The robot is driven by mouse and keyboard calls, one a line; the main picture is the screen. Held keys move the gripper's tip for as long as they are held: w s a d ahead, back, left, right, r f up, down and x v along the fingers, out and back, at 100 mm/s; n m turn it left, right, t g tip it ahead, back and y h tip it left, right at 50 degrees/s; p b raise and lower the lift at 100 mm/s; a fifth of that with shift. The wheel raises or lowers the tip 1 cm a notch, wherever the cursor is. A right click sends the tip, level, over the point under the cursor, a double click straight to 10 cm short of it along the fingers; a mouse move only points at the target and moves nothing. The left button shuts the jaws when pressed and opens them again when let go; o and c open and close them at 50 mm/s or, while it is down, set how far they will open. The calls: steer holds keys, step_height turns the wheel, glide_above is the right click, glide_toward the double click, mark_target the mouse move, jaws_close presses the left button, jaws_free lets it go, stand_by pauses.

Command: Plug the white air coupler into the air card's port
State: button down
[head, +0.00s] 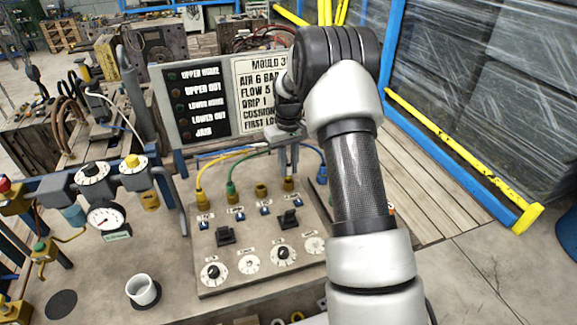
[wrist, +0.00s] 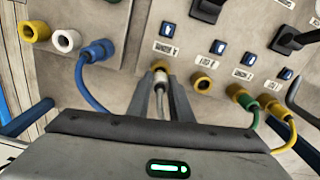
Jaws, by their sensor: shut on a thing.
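My gripper (head: 288,168) points down at the row of ports on the sloped grey panel (head: 245,225). In the wrist view my gripper (wrist: 160,96) is shut on the white air coupler (wrist: 159,82), with its pale hose running back between the fingers. The coupler's front end is at a yellow port (wrist: 160,66), lined up with it and seemingly touching. I cannot tell how deep it sits. The label beside that port is too blurred to read surely. The fingers hide part of the coupler; in the head view it is mostly hidden.
An empty yellow port (wrist: 203,84) sits beside the held coupler, then a green plug (wrist: 241,95) and a yellow plug (wrist: 275,108). A blue plug (wrist: 100,50) is on the other side. A sign board (head: 220,98) stands behind. A white cup (head: 143,290) is front left.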

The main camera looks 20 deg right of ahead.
steer(key=shift+f+b, duration=0.7)
steer(key=shift+f, duration=0.45)
stand_by(1.6)
steer(key=c, duration=1.1)
jaws_free()
steer(key=shift+r, duration=0.2)
steer(key=shift+r+p, duration=2.15)
steer(key=shift+r, duration=1.45)
